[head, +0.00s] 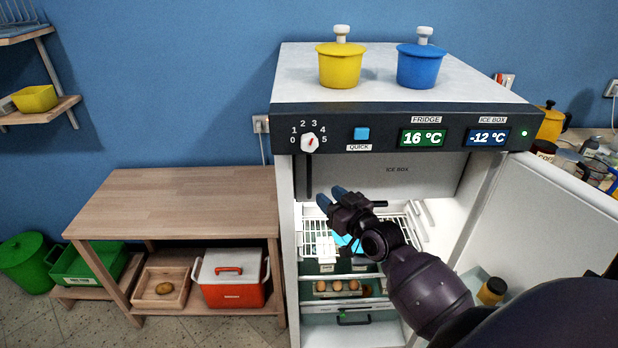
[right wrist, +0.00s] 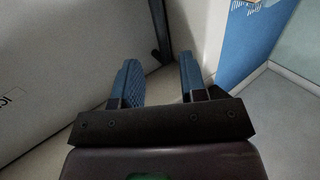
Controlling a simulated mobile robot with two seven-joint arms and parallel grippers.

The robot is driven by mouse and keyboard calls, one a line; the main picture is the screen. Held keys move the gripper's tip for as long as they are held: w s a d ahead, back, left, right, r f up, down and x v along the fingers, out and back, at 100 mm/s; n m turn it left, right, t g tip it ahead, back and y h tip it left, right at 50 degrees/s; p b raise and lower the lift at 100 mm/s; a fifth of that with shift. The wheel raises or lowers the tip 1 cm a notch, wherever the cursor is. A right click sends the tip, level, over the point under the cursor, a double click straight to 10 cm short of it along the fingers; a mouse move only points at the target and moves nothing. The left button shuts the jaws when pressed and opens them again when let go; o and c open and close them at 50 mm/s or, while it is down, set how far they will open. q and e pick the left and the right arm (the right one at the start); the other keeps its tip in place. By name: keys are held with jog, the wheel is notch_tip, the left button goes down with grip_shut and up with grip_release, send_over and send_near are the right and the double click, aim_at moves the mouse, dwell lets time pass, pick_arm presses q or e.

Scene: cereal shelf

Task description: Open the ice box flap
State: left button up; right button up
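The ice box flap (head: 425,172) is a grey panel with an "ICE BOX" label, at the top inside the open fridge (head: 400,82). It appears shut. A dark upright bar (head: 308,176), apparently a handle, is at its left side. My right gripper (head: 331,196) is in front of the flap's lower left part, just right of and below the bar. In the right wrist view its blue fingers (right wrist: 160,82) are apart with nothing seen between them. The flap (right wrist: 60,70) fills the left there, and the bar (right wrist: 159,28) is beyond the fingers. My left gripper is out of view.
The fridge door (head: 560,215) stands open at the right. A wire shelf (head: 318,240) and eggs (head: 337,286) are below the flap, partly behind my right arm. A yellow pot (head: 340,68) and a blue pot (head: 418,68) stand on top. A wooden table (head: 175,200) is at the left.

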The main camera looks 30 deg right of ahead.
aim_at(309, 194)
jog(key=w, duration=0.8)
jog(key=shift+w+a, duration=0.15)
jog(key=shift+w, duration=0.2)
grip_shut()
